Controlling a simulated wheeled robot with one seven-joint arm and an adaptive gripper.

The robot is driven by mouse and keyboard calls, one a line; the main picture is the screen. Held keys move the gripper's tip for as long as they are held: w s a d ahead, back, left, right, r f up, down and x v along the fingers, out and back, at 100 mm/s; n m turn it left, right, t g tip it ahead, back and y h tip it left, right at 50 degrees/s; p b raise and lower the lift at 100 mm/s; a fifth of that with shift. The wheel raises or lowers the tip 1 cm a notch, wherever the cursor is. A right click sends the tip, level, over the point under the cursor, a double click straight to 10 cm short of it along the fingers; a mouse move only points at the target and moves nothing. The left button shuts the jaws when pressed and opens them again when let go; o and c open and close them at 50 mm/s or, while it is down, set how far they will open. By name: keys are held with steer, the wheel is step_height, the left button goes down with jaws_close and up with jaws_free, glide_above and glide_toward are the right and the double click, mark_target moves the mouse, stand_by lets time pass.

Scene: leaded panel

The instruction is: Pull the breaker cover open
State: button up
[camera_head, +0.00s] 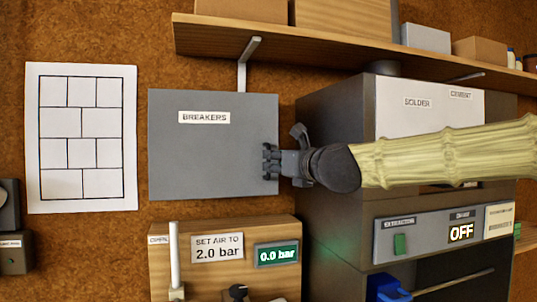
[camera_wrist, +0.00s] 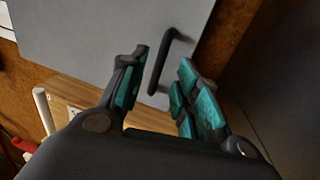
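The breaker cover (camera_head: 210,150) is a flat grey panel labelled "BREAKERS" on the brown wall, and it looks closed. My gripper (camera_head: 268,162) is in front of its right edge, with my arm reaching in from the right. In the wrist view the cover (camera_wrist: 95,38) fills the upper middle. A dark bar handle (camera_wrist: 166,62) stands out from it. My gripper (camera_wrist: 160,88) is open, and the handle shows between and just beyond its two green-padded fingers. I cannot tell whether a finger touches it. In the head view my gripper hides the handle.
A grey cabinet (camera_head: 335,130) with an "OFF" display stands close on the right. A wooden box (camera_head: 170,262) with an air gauge reading 0.0 bar sits below the cover. A shelf (camera_head: 300,50) runs above. A paper grid drawing (camera_head: 80,208) hangs to the left.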

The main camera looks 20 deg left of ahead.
mark_target(268, 173)
steer(key=shift+p+x, duration=0.9)
steer(key=shift+x, duration=1.55)
steer(key=shift+s, duration=0.1)
jaws_close()
